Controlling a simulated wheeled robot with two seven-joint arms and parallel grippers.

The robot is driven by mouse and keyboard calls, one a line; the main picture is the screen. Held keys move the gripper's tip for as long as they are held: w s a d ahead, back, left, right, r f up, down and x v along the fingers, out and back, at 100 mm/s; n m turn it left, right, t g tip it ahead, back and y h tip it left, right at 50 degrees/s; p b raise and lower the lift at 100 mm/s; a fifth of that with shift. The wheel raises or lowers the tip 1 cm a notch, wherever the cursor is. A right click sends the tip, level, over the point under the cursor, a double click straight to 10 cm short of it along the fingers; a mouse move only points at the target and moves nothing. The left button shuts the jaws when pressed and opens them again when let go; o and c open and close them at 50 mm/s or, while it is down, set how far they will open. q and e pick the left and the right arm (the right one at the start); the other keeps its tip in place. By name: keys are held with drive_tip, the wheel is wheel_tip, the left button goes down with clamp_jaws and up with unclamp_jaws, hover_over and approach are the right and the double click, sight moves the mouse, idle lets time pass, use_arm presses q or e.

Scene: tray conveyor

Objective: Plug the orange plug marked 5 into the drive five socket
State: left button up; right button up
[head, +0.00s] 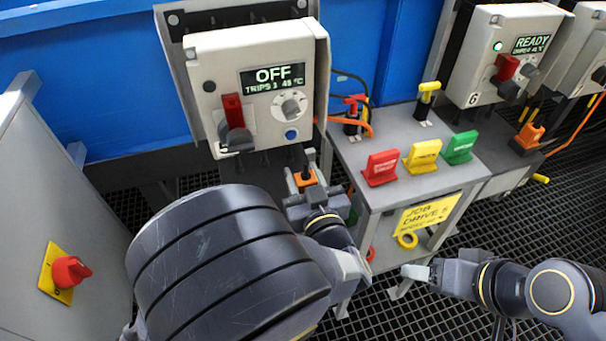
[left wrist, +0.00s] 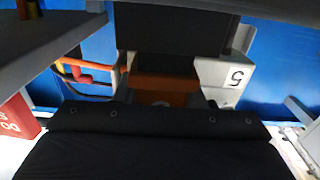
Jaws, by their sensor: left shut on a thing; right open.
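The orange plug (head: 305,178) is held in my left gripper (head: 307,176), below the front of the grey drive box (head: 200,60) whose display reads OFF. The plug also shows as an orange block in the left wrist view (left wrist: 165,85), close to a pale housing marked 5 (left wrist: 228,78). The socket itself is hidden, and I cannot tell whether the plug touches it or is seated. My left gripper is shut on the plug. My right gripper (head: 418,271) is open and empty, low in front of the small table.
The grey table (head: 370,150) right of the drive carries red (head: 382,167), yellow (head: 422,156) and green (head: 460,147) tags. A READY drive box (head: 500,50) marked 6 stands at the right. A grey cabinet with a red switch (head: 70,272) stands at the left.

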use_arm(q)
drive_tip(key=shift+f+b, duration=0.5)
drive_tip(key=shift+f, duration=0.4)
drive_tip(key=o, duration=1.1)
drive_tip(key=shift+o, duration=0.2)
drive_tip(key=shift+s, duration=0.1)
drive_tip(key=p+v, duration=0.1)
drive_tip(key=v, duration=0.6)
drive_tip(key=shift+s+p, duration=0.3)
drive_tip(key=shift+d, duration=0.1)
